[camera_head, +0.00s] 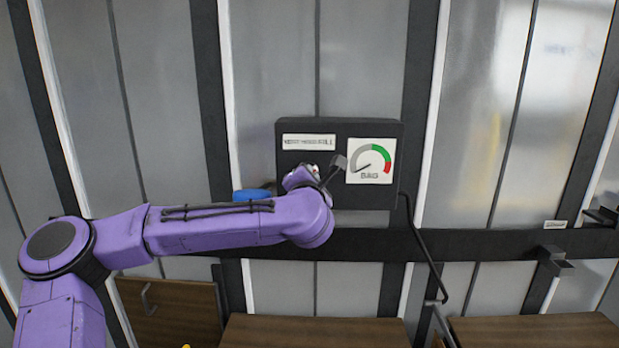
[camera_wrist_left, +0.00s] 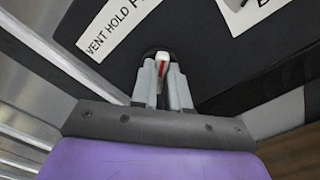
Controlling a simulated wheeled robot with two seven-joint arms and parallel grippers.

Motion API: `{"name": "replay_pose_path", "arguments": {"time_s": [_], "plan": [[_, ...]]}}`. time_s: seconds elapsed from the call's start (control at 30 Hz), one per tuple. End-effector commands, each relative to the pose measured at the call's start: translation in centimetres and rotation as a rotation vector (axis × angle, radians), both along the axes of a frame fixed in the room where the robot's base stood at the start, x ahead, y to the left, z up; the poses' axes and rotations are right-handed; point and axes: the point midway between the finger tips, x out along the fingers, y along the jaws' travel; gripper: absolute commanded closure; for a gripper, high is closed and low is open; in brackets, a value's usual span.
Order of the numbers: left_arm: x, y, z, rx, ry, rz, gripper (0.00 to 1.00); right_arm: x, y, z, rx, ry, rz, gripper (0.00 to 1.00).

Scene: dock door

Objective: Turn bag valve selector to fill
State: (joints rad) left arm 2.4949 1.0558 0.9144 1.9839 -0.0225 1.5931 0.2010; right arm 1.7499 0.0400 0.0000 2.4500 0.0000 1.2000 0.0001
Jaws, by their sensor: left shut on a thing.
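The bag valve selector (camera_wrist_left: 162,58) is a small lever with a white and red end, seen in the left wrist view on the dark control box (camera_head: 290,130). My left gripper (camera_wrist_left: 163,75) is shut on it, with a grey finger on each side. The fingers hide much of the lever, so I cannot tell which position it points to. The white label (camera_head: 308,141) above reads vent, hold, fill; its fill end is cut off in the wrist view. In the head view my purple wrist covers the selector area. My right gripper is not in view.
The gauge (camera_head: 371,161) marked BAG has its needle at the lower left, in the grey part. A black hose (camera_head: 428,255) hangs from the box's lower right. A blue object (camera_head: 252,194) is partly hidden behind my arm. Wooden surfaces (camera_head: 313,331) lie below.

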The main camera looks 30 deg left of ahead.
Motion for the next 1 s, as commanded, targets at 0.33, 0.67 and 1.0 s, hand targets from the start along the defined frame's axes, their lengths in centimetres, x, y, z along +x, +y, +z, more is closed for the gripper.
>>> {"name": "replay_pose_path", "arguments": {"time_s": [0.33, 0.67, 1.0], "plan": [[0.0, 0.0, 0.0, 0.001, 0.001, 0.000, 0.60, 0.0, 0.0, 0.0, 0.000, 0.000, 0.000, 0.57], [-4.5, -2.8, -0.5, 0.002, -0.006, -0.004, 0.60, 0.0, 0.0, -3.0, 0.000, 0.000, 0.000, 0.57], [-8.9, -5.4, -0.1, 0.002, -0.001, -0.002, 0.60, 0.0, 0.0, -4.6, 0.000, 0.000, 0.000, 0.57]]}}
